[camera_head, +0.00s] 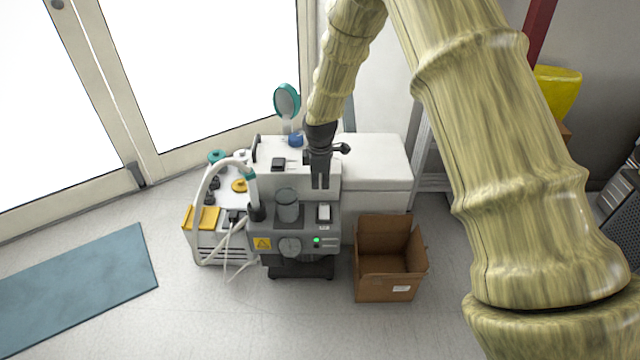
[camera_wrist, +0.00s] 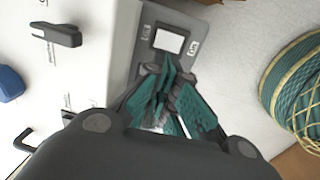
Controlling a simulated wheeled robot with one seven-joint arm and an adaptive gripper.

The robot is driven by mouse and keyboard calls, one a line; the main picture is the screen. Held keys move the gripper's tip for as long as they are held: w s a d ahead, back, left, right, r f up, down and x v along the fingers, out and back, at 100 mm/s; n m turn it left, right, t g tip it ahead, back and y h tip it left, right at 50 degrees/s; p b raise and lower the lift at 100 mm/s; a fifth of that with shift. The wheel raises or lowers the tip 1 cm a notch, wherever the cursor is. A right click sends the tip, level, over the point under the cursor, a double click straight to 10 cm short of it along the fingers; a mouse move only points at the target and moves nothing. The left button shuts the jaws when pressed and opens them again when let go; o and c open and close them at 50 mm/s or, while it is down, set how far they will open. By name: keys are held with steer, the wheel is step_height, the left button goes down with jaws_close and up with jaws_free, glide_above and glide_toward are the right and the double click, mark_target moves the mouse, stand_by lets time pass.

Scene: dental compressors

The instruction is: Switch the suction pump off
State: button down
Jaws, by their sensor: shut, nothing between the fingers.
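The suction pump (camera_head: 290,247) is a grey unit with a clear jar (camera_head: 287,206), a round gauge (camera_head: 290,247) and a lit green light (camera_head: 316,240) on its front. A white rocker switch (camera_head: 323,212) sits on the right of its top; it also shows in the wrist view (camera_wrist: 169,41) on a dark plate. My gripper (camera_head: 320,186) points down just behind the switch, with its fingers shut and empty. In the wrist view the teal fingertips (camera_wrist: 168,72) are close to the switch plate. I cannot tell whether they touch anything.
A white cabinet (camera_head: 385,160) stands behind the pump. A white panel with a black lever (camera_wrist: 58,34) and a blue knob (camera_wrist: 10,83) is beside my gripper. An open cardboard box (camera_head: 385,281) stands right of the pump. White hoses (camera_head: 206,185) hang at left. The front floor is clear.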

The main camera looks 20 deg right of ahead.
mark_target(320, 209)
steer(key=f, duration=0.3)
steer(key=w+f+b, duration=0.1)
steer(key=f, duration=0.3)
steer(key=f+b, duration=0.1)
steer(key=f, duration=0.3)
steer(key=shift+w+d+f, duration=0.1)
steer(key=shift+w+d, duration=0.05)
steer(key=shift+d, duration=0.05)
steer(key=shift+d, duration=0.1)
